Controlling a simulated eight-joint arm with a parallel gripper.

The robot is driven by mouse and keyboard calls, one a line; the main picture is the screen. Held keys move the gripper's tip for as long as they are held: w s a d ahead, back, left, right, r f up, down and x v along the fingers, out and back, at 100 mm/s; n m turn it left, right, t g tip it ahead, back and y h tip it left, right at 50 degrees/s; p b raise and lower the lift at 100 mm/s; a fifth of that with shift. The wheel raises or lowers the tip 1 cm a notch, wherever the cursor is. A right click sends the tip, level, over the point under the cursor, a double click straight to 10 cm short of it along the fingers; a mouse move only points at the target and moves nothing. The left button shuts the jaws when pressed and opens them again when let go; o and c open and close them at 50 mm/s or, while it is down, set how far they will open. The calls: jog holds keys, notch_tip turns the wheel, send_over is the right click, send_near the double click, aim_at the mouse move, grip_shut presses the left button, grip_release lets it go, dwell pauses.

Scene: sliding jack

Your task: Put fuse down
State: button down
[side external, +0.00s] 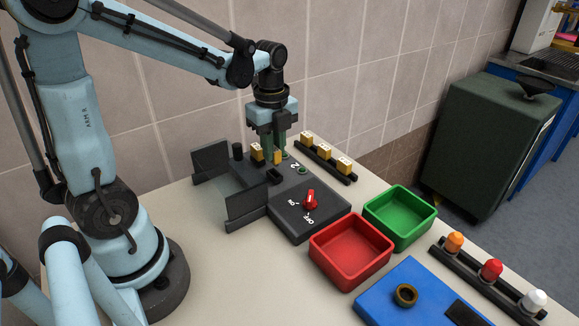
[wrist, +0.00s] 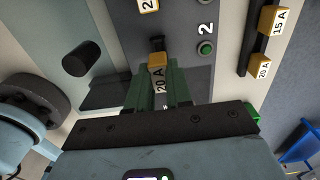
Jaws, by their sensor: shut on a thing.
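My gripper (side external: 274,156) is shut on a yellow fuse marked 20 A (wrist: 158,82), its green fingers on either side of it. The gripper points down over the dark fuse box (side external: 295,198). In the wrist view a black socket-like part (wrist: 157,43) lies just ahead of the held fuse. The fuse's lower end is hidden, so I cannot tell whether it sits in a socket or clear of it. Another yellow fuse (side external: 257,152) is on the box left of the fingers. A green round button (wrist: 205,48) beside the number 2 is right of the held fuse.
A black rack (side external: 325,163) with yellow fuses stands behind the box. A red switch (side external: 310,198) is on the box front. A red bin (side external: 350,278), a green bin (side external: 400,238) and a blue board (side external: 375,300) stand to the right. A black cylinder (wrist: 82,58) rises left of the gripper.

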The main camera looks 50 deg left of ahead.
jog(key=shift+d, duration=0.15)
jog(key=d+r, duration=0.2)
jog(key=d, duration=1.5)
jog(key=s+d+r, duration=0.3)
jog(key=s+d, duration=0.6)
jog(key=d, duration=0.4)
jog(key=w+a+f, duration=0.2)
jog(key=w, duration=0.1)
jog(key=w+a+f, duration=0.2)
jog(key=w+f, duration=0.1)
jog(key=w+a+f, duration=0.1)
jog(key=w+f, duration=0.1)
jog(key=w, duration=0.1)
jog(key=shift+w+a+f, duration=0.2)
jog(key=shift+w+a, duration=0.05)
jog(key=shift+a, duration=0.15)
jog(key=shift+f, duration=1.95)
jog(key=shift+f, duration=0.1)
jog(key=c, duration=1)
grip_release()
jog(key=shift+c, duration=0.2)
